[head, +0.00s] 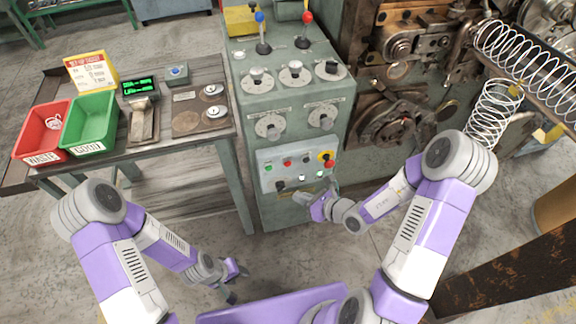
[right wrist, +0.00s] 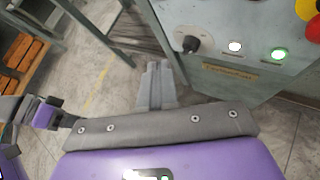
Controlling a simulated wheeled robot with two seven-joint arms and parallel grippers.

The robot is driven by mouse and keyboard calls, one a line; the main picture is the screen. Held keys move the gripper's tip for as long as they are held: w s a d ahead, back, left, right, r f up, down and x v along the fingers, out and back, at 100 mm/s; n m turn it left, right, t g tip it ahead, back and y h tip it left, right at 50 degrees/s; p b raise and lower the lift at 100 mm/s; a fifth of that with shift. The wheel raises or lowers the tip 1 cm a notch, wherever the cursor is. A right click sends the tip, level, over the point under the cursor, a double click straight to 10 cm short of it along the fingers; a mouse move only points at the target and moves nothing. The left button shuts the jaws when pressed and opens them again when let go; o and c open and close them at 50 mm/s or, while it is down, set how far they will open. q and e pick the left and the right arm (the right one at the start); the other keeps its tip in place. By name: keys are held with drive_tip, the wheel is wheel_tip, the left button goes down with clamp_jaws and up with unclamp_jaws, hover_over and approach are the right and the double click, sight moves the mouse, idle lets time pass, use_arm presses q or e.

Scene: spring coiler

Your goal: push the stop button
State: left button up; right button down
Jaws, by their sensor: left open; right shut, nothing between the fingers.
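The control panel (head: 297,170) on the front of the green machine cabinet carries a small red button (head: 287,163) and a red mushroom button on a yellow disc (head: 326,158). Labels are too small to read, so I cannot tell which is marked stop. The mushroom is partly cut off at the right wrist view's edge (right wrist: 313,30). My right gripper (head: 300,198) is shut and empty, just below the panel's lower edge, apart from the buttons. Its fingers show together in the right wrist view (right wrist: 158,75). My left gripper (head: 238,281) is open and empty, low over the floor.
A side table (head: 170,151) with red (head: 42,130) and green (head: 91,123) bins stands left. Coiled springs (head: 525,60) hang at right.

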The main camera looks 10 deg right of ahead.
drive_tip(key=shift+w+d, duration=0.1)
drive_tip(key=w, duration=0.8)
drive_tip(key=shift+w+a+p, duration=0.2)
drive_tip(key=shift+w+p, duration=0.1)
drive_tip(key=shift+w, duration=0.05)
drive_tip(key=shift+w, duration=0.15)
idle(1.9)
drive_tip(key=shift+w, duration=0.3)
drive_tip(key=shift+w, duration=0.35)
idle(0.6)
drive_tip(key=shift+s, duration=0.8)
drive_tip(key=shift+s+d+b, duration=0.1)
drive_tip(key=shift+s+b, duration=0.2)
drive_tip(key=shift+s, duration=2.2)
